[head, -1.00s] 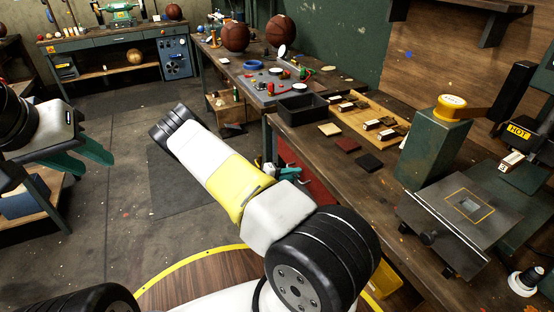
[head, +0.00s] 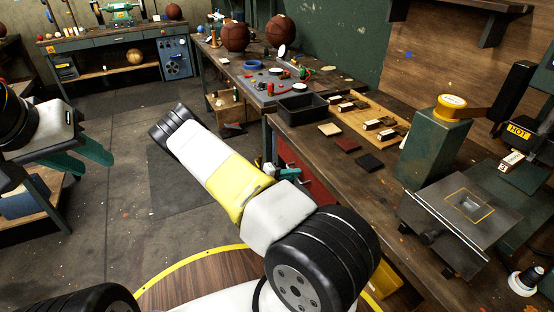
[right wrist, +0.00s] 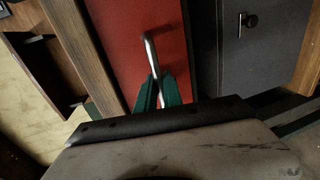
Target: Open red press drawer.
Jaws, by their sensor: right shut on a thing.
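The red press drawer (head: 312,186) sits under the edge of the right-hand workbench, partly hidden by my right arm. Its red front (right wrist: 140,20) fills the middle of the right wrist view, with a bent silver bar handle (right wrist: 149,50). My right gripper (right wrist: 160,92) is shut on this handle, its green fingers on either side of the bar. In the head view the right gripper (head: 284,172) shows small at the drawer front. I cannot tell clearly how far the drawer stands out. My left gripper (head: 88,158) is empty and open at the left, far from the drawer.
The workbench (head: 310,143) above carries a black tray (head: 302,107), leather swatches and a green press (head: 435,150). In the right wrist view a dark grey panel (right wrist: 258,60) with a knob stands beside the red front. The floor (head: 110,200) at left is clear.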

